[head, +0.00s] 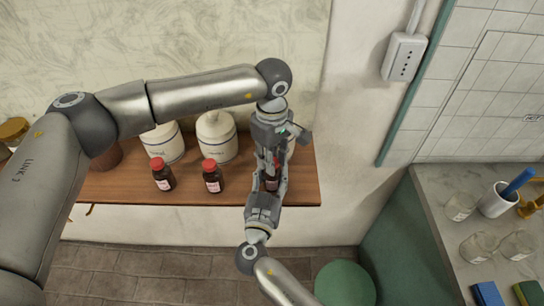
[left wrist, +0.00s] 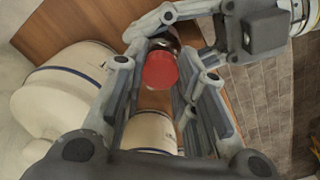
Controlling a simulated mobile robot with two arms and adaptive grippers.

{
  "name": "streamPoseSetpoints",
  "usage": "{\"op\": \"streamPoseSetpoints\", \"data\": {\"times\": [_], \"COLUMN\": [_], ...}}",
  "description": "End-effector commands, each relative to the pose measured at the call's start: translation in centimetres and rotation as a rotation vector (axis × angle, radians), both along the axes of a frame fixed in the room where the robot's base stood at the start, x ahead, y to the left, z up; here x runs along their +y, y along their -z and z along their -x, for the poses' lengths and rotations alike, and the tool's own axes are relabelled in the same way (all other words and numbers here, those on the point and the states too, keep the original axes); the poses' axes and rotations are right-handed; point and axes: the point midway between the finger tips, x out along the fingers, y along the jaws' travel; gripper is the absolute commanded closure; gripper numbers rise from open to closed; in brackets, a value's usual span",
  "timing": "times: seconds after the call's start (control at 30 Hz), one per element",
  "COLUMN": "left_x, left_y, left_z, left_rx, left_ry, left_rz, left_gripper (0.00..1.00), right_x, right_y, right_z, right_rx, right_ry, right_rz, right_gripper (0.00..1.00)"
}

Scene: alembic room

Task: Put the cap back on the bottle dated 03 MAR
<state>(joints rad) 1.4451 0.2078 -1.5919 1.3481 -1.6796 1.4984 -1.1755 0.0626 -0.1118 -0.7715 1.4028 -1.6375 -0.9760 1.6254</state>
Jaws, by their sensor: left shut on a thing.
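A small dark brown bottle (head: 271,183) with a pale label is between my two grippers at the right part of the wooden shelf. Its date is too small to read. My right gripper (head: 268,188) comes up from below with its fingers around the bottle. My left gripper (head: 272,165) points down from above and is shut on the red cap (left wrist: 160,70). In the left wrist view the bottle's dark body (left wrist: 166,42) shows just beyond the cap, in line with it. Whether the cap is seated on the neck is hidden.
Two brown bottles with red caps, a left one (head: 163,177) and a right one (head: 212,178), stand on the wooden shelf (head: 110,190). Two white jars (head: 163,143) (head: 217,137) stand behind them. A grey counter (head: 430,185) with glassware is at right.

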Motion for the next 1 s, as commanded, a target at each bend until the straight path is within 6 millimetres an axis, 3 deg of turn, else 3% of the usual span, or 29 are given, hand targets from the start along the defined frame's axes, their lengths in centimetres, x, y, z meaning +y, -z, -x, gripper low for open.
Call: {"op": "streamPoseSetpoints", "data": {"times": [0.13,0.17,0.33,0.73,1.0], "left_x": [0.1,0.1,0.1,0.0,0.0], "left_y": [0.0,0.0,0.0,-0.7,-5.7], "left_z": [-0.1,-0.1,-0.1,-0.1,-0.2], "left_rx": [-0.003,-0.003,-0.002,-0.003,-0.006], "left_ry": [-0.011,-0.012,-0.013,-0.014,-0.014], "left_rz": [-0.002,-0.002,-0.001,0.001,0.002], "left_gripper": [1.00,0.70,0.49,0.49,0.49], "right_x": [-0.1,-0.1,0.0,0.0,0.0], "right_y": [0.0,0.0,0.0,0.0,0.0], "right_z": [0.0,0.0,0.0,0.0,0.0], "right_rx": [0.000,0.000,0.000,0.000,0.001], "right_ry": [0.002,0.002,0.001,0.000,0.000], "right_rz": [0.000,0.000,0.000,0.001,0.000], "right_gripper": [1.00,1.00,1.00,1.00,1.00]}}
